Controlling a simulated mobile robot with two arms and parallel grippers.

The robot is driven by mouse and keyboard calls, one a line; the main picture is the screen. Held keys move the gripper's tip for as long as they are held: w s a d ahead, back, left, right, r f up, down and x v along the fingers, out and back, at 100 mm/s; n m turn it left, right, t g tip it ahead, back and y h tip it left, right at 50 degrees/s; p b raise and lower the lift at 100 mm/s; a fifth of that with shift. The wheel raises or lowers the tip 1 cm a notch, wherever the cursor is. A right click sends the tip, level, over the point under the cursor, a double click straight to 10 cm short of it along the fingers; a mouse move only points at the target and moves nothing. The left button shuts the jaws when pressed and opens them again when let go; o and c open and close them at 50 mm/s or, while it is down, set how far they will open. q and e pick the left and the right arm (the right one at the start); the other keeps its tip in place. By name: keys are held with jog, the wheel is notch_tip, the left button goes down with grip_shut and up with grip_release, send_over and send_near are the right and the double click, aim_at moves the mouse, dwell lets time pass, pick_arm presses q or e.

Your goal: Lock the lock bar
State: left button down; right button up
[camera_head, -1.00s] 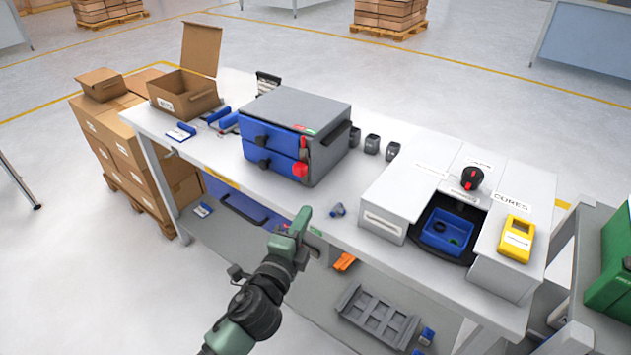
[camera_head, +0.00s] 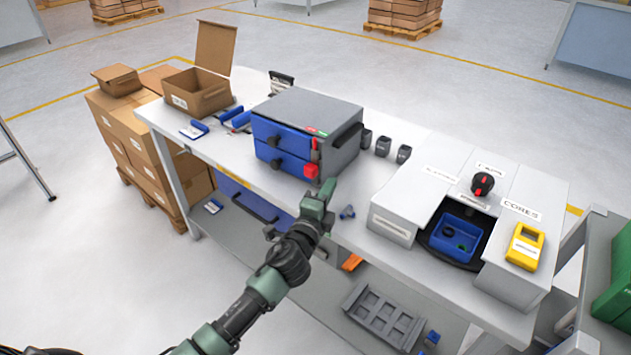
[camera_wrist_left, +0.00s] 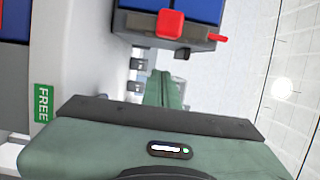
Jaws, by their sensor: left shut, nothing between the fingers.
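The grey cabinet (camera_head: 325,105) with two blue drawers (camera_head: 282,143) stands on the white workbench. A thin red bar (camera_head: 314,144) and a red block (camera_head: 311,170) sit at the right edge of its drawer front, and look to be the lock bar parts. In the left wrist view the red block (camera_wrist_left: 170,23) and red bar (camera_wrist_left: 218,37) show at the top. My left gripper (camera_head: 328,190) is shut and empty, in front of and just below the red block, apart from it. Its green fingers (camera_wrist_left: 163,90) point toward the cabinet side. My right gripper is not in view.
Dark cups (camera_head: 383,147) stand right of the cabinet. A small blue-grey part (camera_head: 347,212) lies near the bench's front edge. A white station with a blue bin (camera_head: 455,232) and a yellow device (camera_head: 525,246) is at right. An open carton (camera_head: 196,92) is at left.

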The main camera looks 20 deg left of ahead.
aim_at(305, 173)
pick_arm(q)
jog(key=a, duration=0.3)
jog(key=shift+w+a, duration=0.3)
jog(key=shift+a, duration=0.1)
jog(key=a, duration=0.2)
jog(key=w+a, duration=0.1)
jog(key=a, duration=0.1)
jog(key=shift+w, duration=0.15)
jog(key=shift+d, duration=0.15)
